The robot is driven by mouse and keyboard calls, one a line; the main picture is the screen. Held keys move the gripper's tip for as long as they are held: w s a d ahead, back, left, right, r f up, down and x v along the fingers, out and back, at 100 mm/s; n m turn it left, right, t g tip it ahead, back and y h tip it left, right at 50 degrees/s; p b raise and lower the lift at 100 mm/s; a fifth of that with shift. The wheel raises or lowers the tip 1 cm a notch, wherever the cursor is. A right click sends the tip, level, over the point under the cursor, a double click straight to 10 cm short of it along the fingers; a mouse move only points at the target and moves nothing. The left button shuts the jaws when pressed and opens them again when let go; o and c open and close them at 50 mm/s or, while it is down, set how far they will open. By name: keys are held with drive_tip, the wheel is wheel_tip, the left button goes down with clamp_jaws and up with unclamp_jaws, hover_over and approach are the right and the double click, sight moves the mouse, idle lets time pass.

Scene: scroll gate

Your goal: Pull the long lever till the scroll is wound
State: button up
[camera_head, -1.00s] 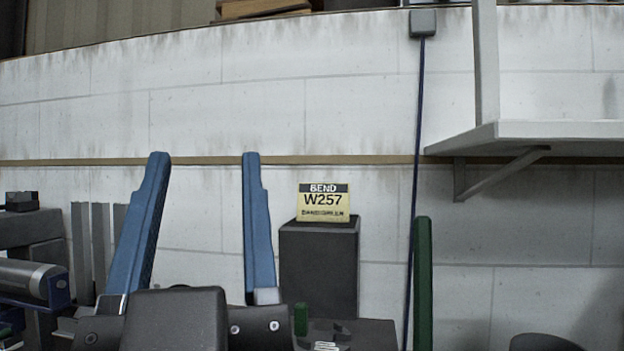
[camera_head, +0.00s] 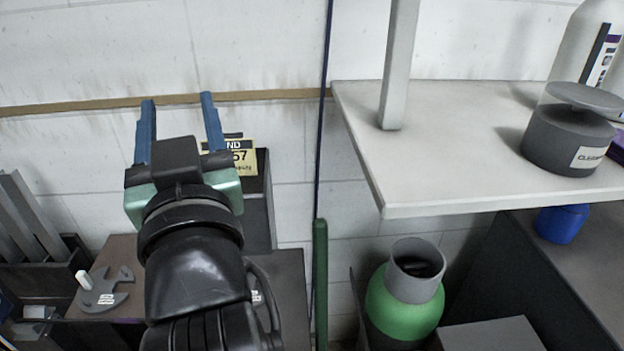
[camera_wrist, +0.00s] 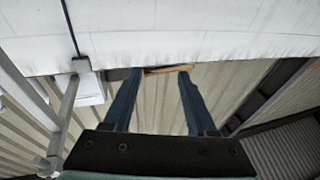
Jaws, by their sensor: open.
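My gripper (camera_head: 178,102) is open and empty, its two blue fingers pointing up in front of the white wall. In the wrist view my gripper (camera_wrist: 160,74) has nothing between its fingers. A green upright bar (camera_head: 320,280) stands to the right of my gripper, apart from it; I cannot tell whether it is the long lever. A thin dark blue cord (camera_head: 322,100) runs down the wall just above the bar. In the wrist view the cord (camera_wrist: 69,25) meets a grey box (camera_wrist: 81,64). I cannot make out a scroll.
A light shelf (camera_head: 450,125) with an upright post juts out at right, bearing a dark round container (camera_head: 568,140). Below it stands a green-and-grey vessel (camera_head: 405,300). A yellow sign (camera_head: 243,160) is partly hidden behind my gripper. A spanner-like grey piece (camera_head: 105,290) lies at left.

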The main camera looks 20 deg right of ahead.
drive_tip(key=w+d+g+p, duration=0.2)
drive_tip(key=w+p, duration=0.1)
drive_tip(key=p, duration=0.5)
drive_tip(key=m+g+h+p, duration=0.1)
drive_tip(key=m+h+p, duration=0.2)
drive_tip(key=h+p, duration=0.2)
approach(321, 250)
drive_tip(key=p+x, duration=0.1)
drive_tip(key=x, duration=1)
drive_tip(key=shift+w+d+p, duration=0.1)
drive_tip(key=shift+w+p, duration=0.2)
drive_tip(key=shift+p, duration=0.1)
drive_tip(key=shift+p+x, duration=0.3)
drive_tip(key=shift+x, duration=0.65)
drive_tip(key=shift+f, duration=0.2)
clamp_jaws()
